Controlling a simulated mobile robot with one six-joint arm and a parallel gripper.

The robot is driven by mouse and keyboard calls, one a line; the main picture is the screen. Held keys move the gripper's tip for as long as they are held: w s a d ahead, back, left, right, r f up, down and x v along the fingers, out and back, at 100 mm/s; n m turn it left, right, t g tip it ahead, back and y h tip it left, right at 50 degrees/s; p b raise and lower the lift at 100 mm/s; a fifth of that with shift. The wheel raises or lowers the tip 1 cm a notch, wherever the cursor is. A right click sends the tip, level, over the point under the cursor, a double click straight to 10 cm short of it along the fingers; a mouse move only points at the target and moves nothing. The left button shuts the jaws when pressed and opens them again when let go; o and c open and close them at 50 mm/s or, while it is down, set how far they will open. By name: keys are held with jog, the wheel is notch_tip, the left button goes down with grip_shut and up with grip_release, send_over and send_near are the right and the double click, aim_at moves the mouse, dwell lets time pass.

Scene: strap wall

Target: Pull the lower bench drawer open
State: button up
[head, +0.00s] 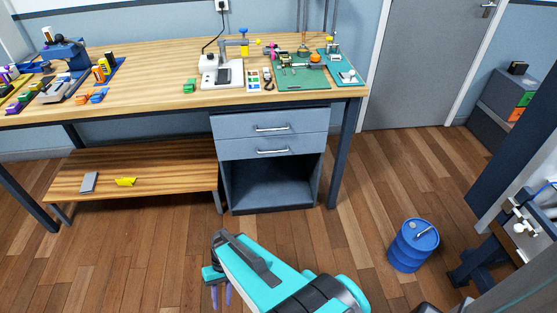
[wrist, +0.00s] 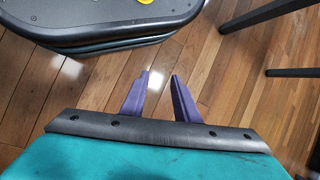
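The lower bench drawer (head: 272,147) is a blue-grey front with a silver bar handle (head: 272,152), under the bench top in the head view. It looks shut, flush with the upper drawer (head: 270,124) above it. An open dark compartment (head: 270,184) lies below it. My gripper (head: 221,298) is in front of the bench, low and near the bottom of the head view, pointing down and well apart from the drawer. In the wrist view its two purple fingers (wrist: 158,92) stand apart with only floor between them. The drawer is not in the wrist view.
The wooden bench top (head: 160,70) holds tools and small parts. A low wooden shelf (head: 150,165) is left of the drawers. A blue drum (head: 413,246) stands on the floor at right. The floor before the drawers is clear apart from my arm.

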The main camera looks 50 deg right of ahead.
aim_at(277, 154)
jog(key=w+d+m+t+y+b, duration=0.4)
jog(key=w+d+t+b, duration=0.4)
jog(key=w, duration=0.5)
jog(key=w+d+r+m+t+b, duration=0.2)
jog(key=w+d, duration=0.1)
jog(key=d, duration=0.4)
jog(key=w+d+r+m+t+b, duration=0.1)
jog(key=w+d+t+b, duration=0.15)
jog(key=d, duration=0.55)
jog(key=s+d+r+m+t+h+b, duration=0.1)
jog(key=s+d+r+t+h+b, duration=0.1)
jog(key=d, duration=0.9)
jog(key=s+d+r+m+t+h+b, duration=0.2)
jog(key=d+r, duration=0.5)
jog(key=d, duration=0.4)
jog(key=s+d+r+m+t+h+b, duration=0.1)
jog(key=s+d+r+t+h+b, duration=0.1)
jog(key=d, duration=1)
notch_tip(277, 154, up, 3)
jog(key=s+t+b, duration=0.1)
jog(key=t+b, duration=0.2)
jog(key=t, duration=0.1)
jog(key=shift+s+f+m+h+b, duration=0.2)
jog(key=shift+s+m+h+b, duration=0.1)
jog(key=shift+m+h, duration=0.1)
jog(key=shift+w+a, duration=0.1)
